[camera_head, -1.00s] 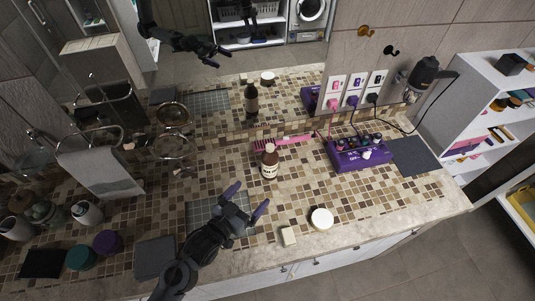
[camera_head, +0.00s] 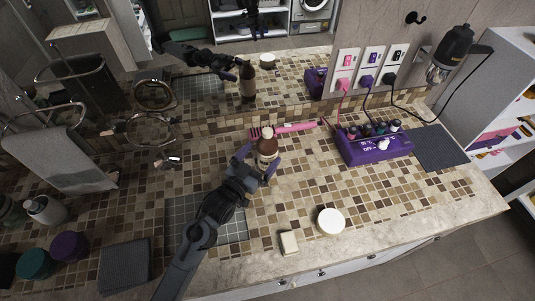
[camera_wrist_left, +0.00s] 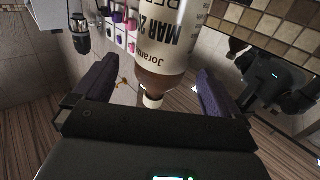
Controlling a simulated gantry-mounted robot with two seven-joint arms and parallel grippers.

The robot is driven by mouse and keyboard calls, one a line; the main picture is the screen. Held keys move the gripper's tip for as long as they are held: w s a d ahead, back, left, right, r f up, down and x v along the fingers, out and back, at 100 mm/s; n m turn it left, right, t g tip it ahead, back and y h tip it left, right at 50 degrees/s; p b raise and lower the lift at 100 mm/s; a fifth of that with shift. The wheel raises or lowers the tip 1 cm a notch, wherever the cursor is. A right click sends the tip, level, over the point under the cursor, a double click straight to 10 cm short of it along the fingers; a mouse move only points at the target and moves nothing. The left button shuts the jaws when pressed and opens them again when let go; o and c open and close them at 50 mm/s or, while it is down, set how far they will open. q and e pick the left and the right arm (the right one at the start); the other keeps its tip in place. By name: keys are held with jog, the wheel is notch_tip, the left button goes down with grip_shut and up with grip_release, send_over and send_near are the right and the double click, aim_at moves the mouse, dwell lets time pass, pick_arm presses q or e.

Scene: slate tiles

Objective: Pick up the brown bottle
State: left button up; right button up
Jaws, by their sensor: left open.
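My left gripper (camera_head: 257,160) is open, with one finger on each side of the bottle. Gaps show between the fingers and the bottle in the left wrist view (camera_wrist_left: 155,90). The lower part of the bottle is partly hidden by the gripper in the head view. My right gripper is not seen directly.
A pink comb (camera_head: 285,129) lies just behind the bottle, before the mirror. A white round jar (camera_head: 330,221) and a pale soap bar (camera_head: 289,242) lie near the front edge.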

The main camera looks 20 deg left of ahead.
aim_at(270, 143)
pick_arm(q)
jog(key=shift+w+d, duration=0.2)
jog(key=shift+w, duration=0.85)
jog(key=shift+w+d, duration=0.15)
jog(key=shift+w, duration=0.85)
jog(key=shift+w+d, duration=0.2)
jog(key=shift+w, duration=0.85)
jog(key=c, duration=1.3)
jog(key=shift+r, duration=0.1)
jog(key=shift+c, duration=0.8)
jog(key=shift+r, duration=0.1)
